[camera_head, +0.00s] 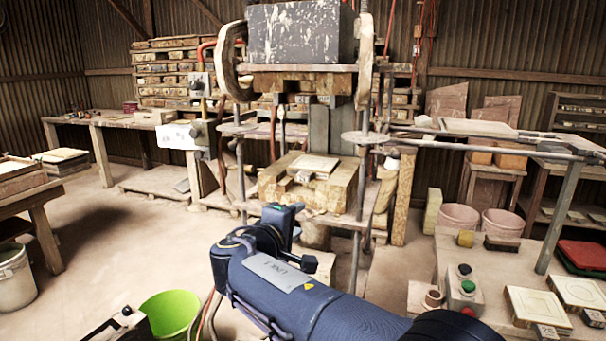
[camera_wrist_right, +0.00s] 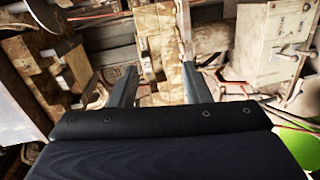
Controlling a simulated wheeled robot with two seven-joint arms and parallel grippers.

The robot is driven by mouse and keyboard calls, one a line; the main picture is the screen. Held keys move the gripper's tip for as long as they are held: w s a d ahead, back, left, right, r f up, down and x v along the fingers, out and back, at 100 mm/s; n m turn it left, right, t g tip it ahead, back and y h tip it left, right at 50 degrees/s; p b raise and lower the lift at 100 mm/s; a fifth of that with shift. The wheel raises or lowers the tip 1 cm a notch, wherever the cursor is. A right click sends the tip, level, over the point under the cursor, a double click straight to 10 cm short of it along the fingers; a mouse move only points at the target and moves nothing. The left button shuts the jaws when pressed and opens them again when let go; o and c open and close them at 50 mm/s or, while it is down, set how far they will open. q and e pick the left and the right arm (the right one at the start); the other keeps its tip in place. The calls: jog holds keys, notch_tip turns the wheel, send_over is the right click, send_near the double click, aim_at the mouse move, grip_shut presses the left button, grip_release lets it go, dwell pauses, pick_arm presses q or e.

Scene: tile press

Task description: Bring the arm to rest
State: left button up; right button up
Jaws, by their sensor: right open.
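My right arm (camera_head: 310,295) reaches in from the lower right in the head view, dark blue with a grey label plate. Its right gripper (camera_head: 287,218) is in front of the tile press and partly hidden by the wrist. In the right wrist view, the right gripper (camera_wrist_right: 158,76) shows two separated fingers with nothing held between them. It is open. Wooden blocks of the press (camera_wrist_right: 158,40) show beyond the fingers; I cannot tell the exact gap. My left gripper is not recognisable in either view.
The press has a heavy dark block (camera_head: 300,33) on top and a pale tile (camera_head: 313,165) on its wooden bed. A side table (camera_head: 425,297) at the right holds a button box (camera_head: 463,290) and framed tiles (camera_head: 538,308). A green bucket (camera_head: 170,315) stands lower left. The left floor is largely clear.

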jog(key=s+d+f+m+g, duration=0.2)
jog(key=d+f+g, duration=0.1)
jog(key=d, duration=0.5)
jog(key=s+d+f+m+g, duration=0.2)
jog(key=d+g, duration=0.1)
jog(key=d, duration=0.5)
jog(key=s+d+f+m+g+y+p, duration=0.2)
jog(key=s+d+f+m+g+y, duration=0.25)
jog(key=s+d, duration=0.7)
jog(key=s+a+f+m+y+p, duration=0.1)
jog(key=s+a+f+m+y, duration=0.1)
jog(key=s, duration=0.8)
jog(key=s+a+f+m+t+y, duration=0.1)
jog(key=s+a+f+m+y, duration=0.2)
jog(key=s, duration=0.8)
jog(key=shift+s+a+f+m+y+p, duration=0.15)
jog(key=shift+s+m+y+p, duration=0.05)
jog(key=shift+m+y+p, duration=0.2)
